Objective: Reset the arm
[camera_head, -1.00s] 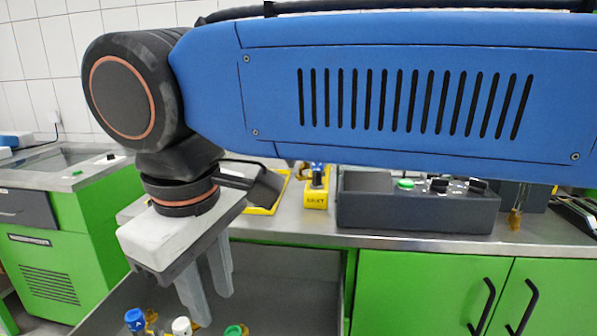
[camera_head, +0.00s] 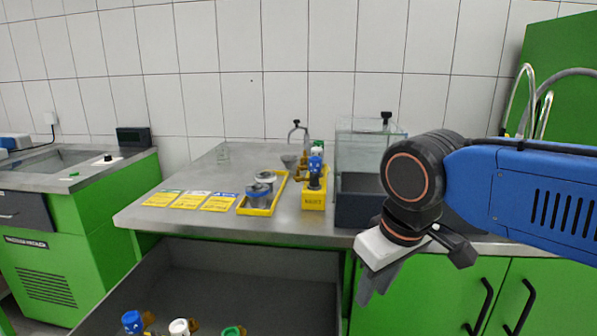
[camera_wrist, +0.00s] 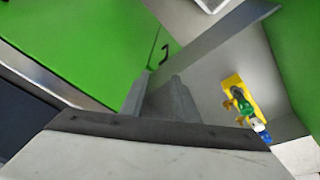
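My arm is partly folded at the right of the head view. My gripper (camera_head: 372,292) hangs tilted downward in front of the green cabinet doors, below the bench's front edge. It holds nothing. Its two grey fingers also show in the wrist view (camera_wrist: 160,88), with a narrow gap between them. In the head view the fingers overlap, so the gap is hidden there. The gripper touches nothing that I can see.
An open grey drawer (camera_head: 245,292) holds blue, white and green-capped parts at its front. The steel bench (camera_head: 190,225) carries yellow labels, a yellow tray (camera_head: 257,210), a yellow valve box (camera_head: 314,200) and a clear tank (camera_head: 365,150).

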